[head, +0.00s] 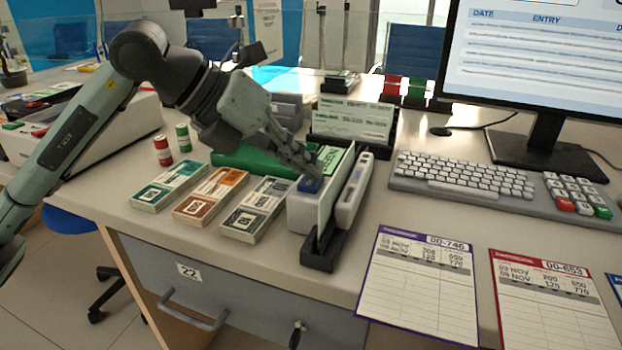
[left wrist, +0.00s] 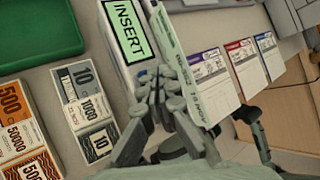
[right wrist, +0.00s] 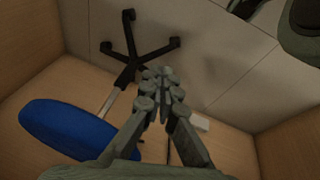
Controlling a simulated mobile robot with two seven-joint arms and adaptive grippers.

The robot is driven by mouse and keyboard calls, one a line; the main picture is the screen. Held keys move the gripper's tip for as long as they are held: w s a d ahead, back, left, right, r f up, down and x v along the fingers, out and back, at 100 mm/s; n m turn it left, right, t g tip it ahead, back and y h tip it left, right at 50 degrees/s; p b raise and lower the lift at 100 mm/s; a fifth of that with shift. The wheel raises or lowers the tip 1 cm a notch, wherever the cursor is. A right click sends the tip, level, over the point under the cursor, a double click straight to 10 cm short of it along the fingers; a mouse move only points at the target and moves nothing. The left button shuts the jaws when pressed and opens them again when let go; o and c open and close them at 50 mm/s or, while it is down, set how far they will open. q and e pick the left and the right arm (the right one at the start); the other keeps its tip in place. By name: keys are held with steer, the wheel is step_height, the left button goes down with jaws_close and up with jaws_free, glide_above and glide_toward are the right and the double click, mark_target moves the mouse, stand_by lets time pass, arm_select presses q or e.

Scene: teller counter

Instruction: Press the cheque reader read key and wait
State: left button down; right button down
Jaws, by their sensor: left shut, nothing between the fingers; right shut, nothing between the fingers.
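The cheque reader (head: 302,212) is a pale grey box on the counter with a small blue key (head: 310,184) on top. Its green display (left wrist: 126,32) reads INSERT in the left wrist view. A pale green cheque (left wrist: 176,55) stands on edge along the reader's side. My left gripper (head: 312,168) is shut and empty, tips pointing down at the blue key; I cannot tell whether they touch it. My right gripper (right wrist: 162,76) is shut and empty, away from the counter above the floor.
Banded note bundles (head: 255,208) lie left of the reader, with a green tray (head: 255,160) behind. A grey-white handheld device (head: 353,190) stands close on the right. A blue chair (right wrist: 70,130) is below.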

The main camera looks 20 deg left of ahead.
mark_target(305, 181)
arm_select(q)
steer(key=shift+f, duration=0.25)
stand_by(0.4)
steer(key=shift+r+p, duration=0.5)
steer(key=shift+r, duration=0.4)
step_height(305, 181, up, 5)
steer(key=p, duration=0.4)
stand_by(0.6)
